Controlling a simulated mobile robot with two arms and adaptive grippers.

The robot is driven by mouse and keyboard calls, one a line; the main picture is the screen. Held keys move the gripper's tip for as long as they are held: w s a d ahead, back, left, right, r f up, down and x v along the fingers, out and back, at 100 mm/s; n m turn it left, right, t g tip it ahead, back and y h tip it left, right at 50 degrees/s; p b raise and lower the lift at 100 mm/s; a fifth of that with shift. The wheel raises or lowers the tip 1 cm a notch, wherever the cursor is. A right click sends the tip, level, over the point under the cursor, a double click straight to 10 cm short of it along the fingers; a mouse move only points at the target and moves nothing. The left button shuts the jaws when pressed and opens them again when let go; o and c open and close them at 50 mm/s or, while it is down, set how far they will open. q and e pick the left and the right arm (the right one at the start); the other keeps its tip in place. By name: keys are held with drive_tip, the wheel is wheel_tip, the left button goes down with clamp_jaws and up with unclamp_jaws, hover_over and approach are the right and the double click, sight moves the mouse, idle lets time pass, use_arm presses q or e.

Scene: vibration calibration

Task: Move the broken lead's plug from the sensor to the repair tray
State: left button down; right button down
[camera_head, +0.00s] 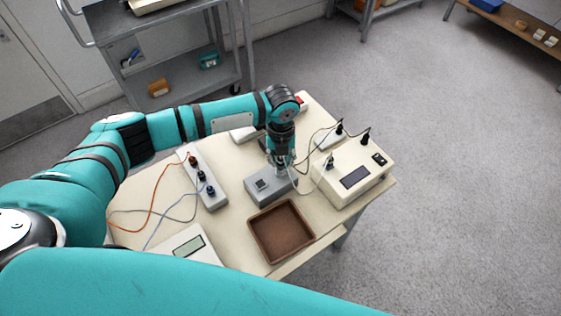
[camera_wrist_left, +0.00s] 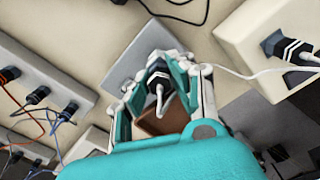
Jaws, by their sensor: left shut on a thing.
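My left gripper (camera_head: 281,166) points down over the grey sensor box (camera_head: 262,190) in the head view. In the left wrist view its fingers (camera_wrist_left: 160,78) are shut on a dark plug (camera_wrist_left: 157,69) with a white lead. The plug is at the sensor's grey face (camera_wrist_left: 130,65); I cannot tell whether it is seated or just clear of it. The repair tray (camera_head: 250,226), brown, square and empty, lies in front of the sensor; part of it shows behind the fingers in the left wrist view (camera_wrist_left: 172,117). My right gripper is out of view.
A beige instrument (camera_head: 347,190) with a dark display stands right of the sensor; the white lead runs to a plug (camera_head: 330,162) on it. A socket strip (camera_head: 213,201) with orange and grey leads is at left. A meter (camera_head: 187,246) sits at the front left.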

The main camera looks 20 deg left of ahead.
use_arm(q)
drive_tip(key=shift+r+n+p, duration=0.1)
drive_tip(key=shift+n+p, duration=1.2)
drive_tip(key=shift+n, duration=0.2)
drive_tip(key=shift+n+p, duration=1.4)
drive_tip(key=shift+n, duration=0.6)
drive_tip(key=shift+n+p, duration=1.15)
drive_tip(key=shift+n, duration=0.55)
drive_tip(key=shift+n+p, duration=1.15)
drive_tip(key=shift+n, duration=0.65)
drive_tip(key=shift+r+p, duration=0.45)
drive_tip(key=shift+p, duration=0.3)
